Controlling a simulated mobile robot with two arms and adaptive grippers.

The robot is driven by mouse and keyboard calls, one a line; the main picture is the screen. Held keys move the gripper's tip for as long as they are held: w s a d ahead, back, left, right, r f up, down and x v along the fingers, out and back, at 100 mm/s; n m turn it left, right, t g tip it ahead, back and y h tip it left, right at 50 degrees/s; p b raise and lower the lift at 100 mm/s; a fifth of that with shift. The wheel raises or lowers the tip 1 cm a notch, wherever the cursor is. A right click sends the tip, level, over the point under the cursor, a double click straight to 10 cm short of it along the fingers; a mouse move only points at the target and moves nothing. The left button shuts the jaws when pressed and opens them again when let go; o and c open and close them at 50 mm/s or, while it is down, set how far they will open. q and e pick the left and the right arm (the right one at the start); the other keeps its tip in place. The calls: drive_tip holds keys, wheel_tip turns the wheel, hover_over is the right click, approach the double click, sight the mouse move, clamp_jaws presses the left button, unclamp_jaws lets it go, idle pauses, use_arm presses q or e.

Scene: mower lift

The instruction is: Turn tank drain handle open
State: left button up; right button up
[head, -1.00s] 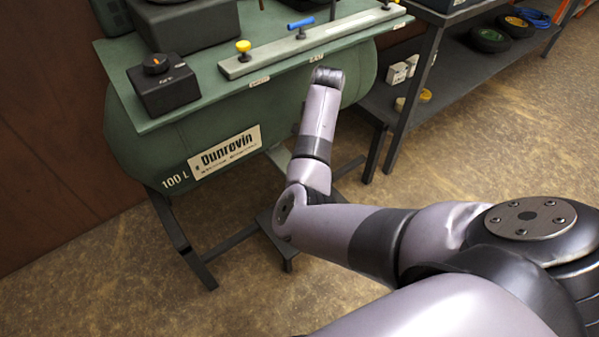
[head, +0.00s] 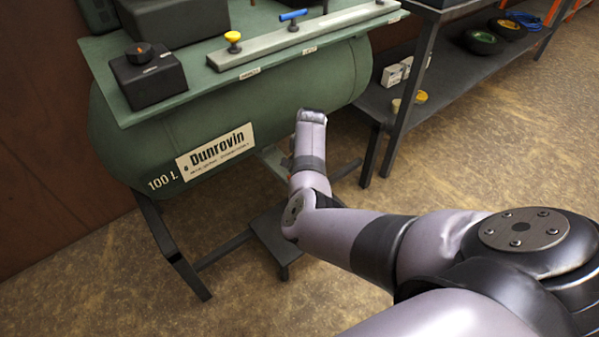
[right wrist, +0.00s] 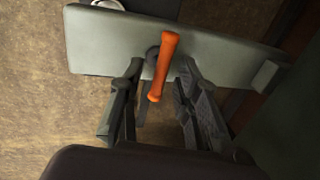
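The orange drain handle (right wrist: 163,66) shows in the right wrist view, standing out from a dark pivot on a pale grey-green plate (right wrist: 220,62). My right gripper (right wrist: 157,82) is open, with one finger on each side of the handle. I see no clear contact between the fingers and the handle. The green tank (head: 300,78) with the Dunrovin label (head: 216,150) stands on dark legs in the head view. There my right arm reaches toward the tank's underside and its gripper is hidden. My left gripper is not in view.
On the tank's top are a black box with a knob (head: 148,78), a yellow knob (head: 233,40) and a blue lever (head: 293,18) on a pale strip. A dark shelf unit (head: 440,75) stands at the right. Open floor (head: 500,140) lies in front of it.

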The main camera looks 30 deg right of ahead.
drive_tip(key=shift+f, duration=0.15)
drive_tip(key=shift+c, duration=0.5)
clamp_jaws()
